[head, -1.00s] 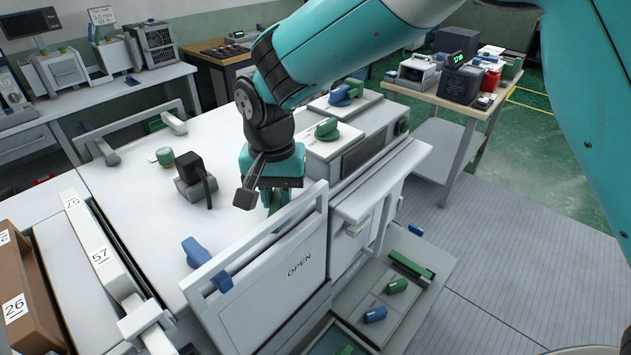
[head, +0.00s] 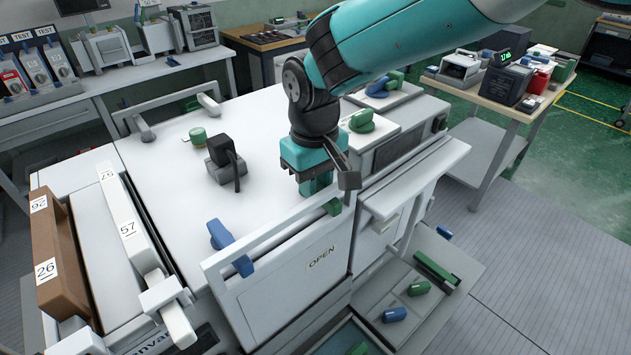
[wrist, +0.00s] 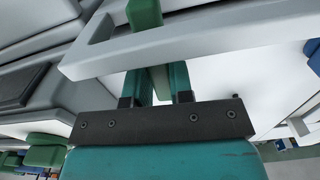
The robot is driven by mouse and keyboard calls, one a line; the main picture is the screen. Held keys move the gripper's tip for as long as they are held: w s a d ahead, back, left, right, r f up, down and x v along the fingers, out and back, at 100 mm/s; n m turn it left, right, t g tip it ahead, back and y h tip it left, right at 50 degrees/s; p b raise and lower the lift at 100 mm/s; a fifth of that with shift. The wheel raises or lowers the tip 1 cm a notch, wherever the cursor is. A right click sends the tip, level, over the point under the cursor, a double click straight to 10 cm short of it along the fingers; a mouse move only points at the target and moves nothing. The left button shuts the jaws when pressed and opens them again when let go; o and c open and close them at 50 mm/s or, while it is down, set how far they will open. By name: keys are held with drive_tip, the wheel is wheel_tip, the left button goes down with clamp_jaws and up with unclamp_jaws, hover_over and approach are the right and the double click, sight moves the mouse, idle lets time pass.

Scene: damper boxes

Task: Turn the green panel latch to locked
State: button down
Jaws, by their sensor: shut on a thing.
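The panel (head: 262,302), labelled OPEN, stands at the front of the white machine top, with a grey bar along its upper edge. The green latch (head: 333,207) is at the right end of this bar, mostly hidden by my gripper in the head view. My gripper (head: 318,192) points down there. In the wrist view, the fingers (wrist: 158,84) are shut on the green latch (wrist: 145,14), which passes under the bar and shows on both sides of it.
A black clamp-like fixture (head: 228,165) and a green knob (head: 197,136) are on the white top. Green (head: 361,121) and blue knobs sit on boxes behind my gripper. An open drawer (head: 405,293) with green and blue pieces is below right. Boxes line the left.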

drive_tip(key=shift+n, duration=0.5)
drive_tip(key=c, duration=1)
unclamp_jaws()
wheel_tip(320, 180, up, 18)
drive_tip(key=b, duration=0.3)
drive_tip(key=shift+f, duration=0.25)
drive_tip(key=shift+d, duration=0.15)
drive_tip(key=s+d+f+m+y+b, duration=0.1)
drive_tip(key=s+d+f+y+b, duration=0.1)
drive_tip(key=s+d+f, duration=0.4)
drive_tip(key=s+d+f+m+y+b, duration=0.1)
drive_tip(key=s+d+f+y, duration=0.1)
drive_tip(key=s+d+f, duration=0.5)
drive_tip(key=s+d, duration=0.6)
drive_tip(key=shift+s+f+b, duration=0.15)
drive_tip(key=shift+b, duration=0.25)
